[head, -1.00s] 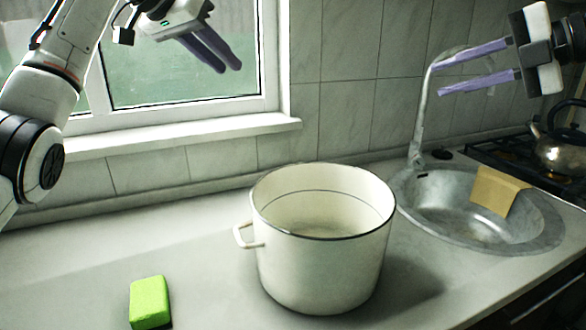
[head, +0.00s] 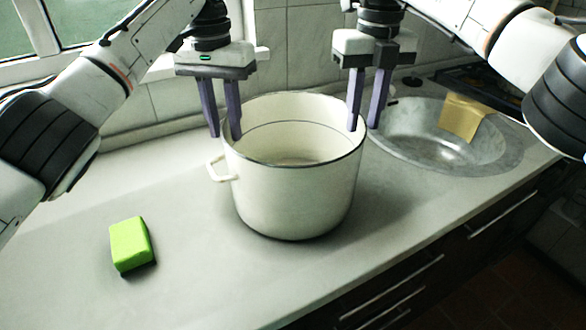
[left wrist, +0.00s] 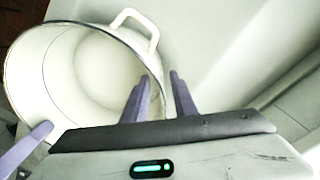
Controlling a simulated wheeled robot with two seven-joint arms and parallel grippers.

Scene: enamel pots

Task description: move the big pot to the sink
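The big pot (head: 295,195) is white enamel with a dark rim and stands upright on the counter, left of the sink. One handle (head: 218,172) shows on its left side; it also shows in the left wrist view (left wrist: 137,20). My left gripper (head: 225,137) points down at the pot's left rim, open, near but apart from the handle. My right gripper (head: 363,129) points down at the right rim, open, one finger seemingly inside and one outside the wall. Whether either touches the pot I cannot tell. The metal sink (head: 395,150) is sunk into the counter at right.
A green sponge (head: 131,245) lies on the counter at front left. A tan cloth (head: 463,118) hangs over the sink's far right rim. The stove (head: 470,78) is beyond the sink. The counter's front edge runs diagonally past the pot, with drawers below.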

